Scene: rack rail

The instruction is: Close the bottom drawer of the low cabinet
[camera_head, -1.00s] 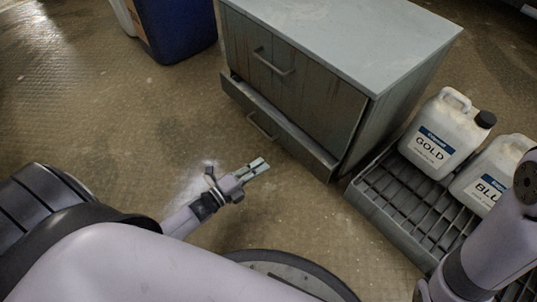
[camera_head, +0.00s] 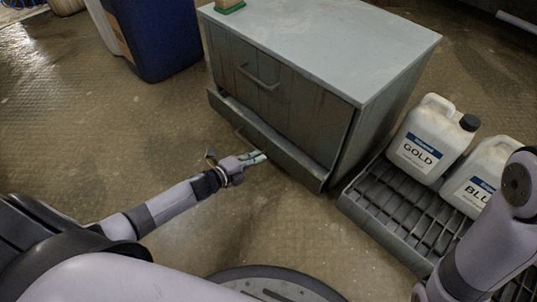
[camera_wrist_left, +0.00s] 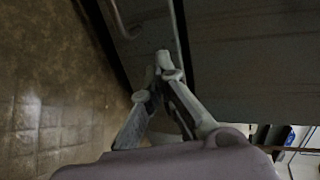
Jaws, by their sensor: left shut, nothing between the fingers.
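The low cabinet (camera_head: 345,45) is grey, with a flat pale top. Its bottom drawer (camera_head: 290,160) stands slightly open, its front sticking out past the upper drawer. A dark gap shows along its top edge. My left gripper (camera_head: 259,157) is shut and empty, with its tips right at the bottom drawer's front. I cannot tell whether they touch. In the left wrist view the shut fingertips (camera_wrist_left: 165,62) are close to the drawer front (camera_wrist_left: 150,42), beside its bar handle (camera_wrist_left: 120,20). In the head view the gripper partly hides that handle. My right gripper is out of view.
A slatted grey pallet (camera_head: 385,215) lies right of the cabinet, carrying a GOLD jug (camera_head: 425,140) and a BLUE jug (camera_head: 478,180). A blue bin (camera_head: 155,40) stands at the back left. A green-based object (camera_head: 229,6) sits on the cabinet top. Floor at left is clear.

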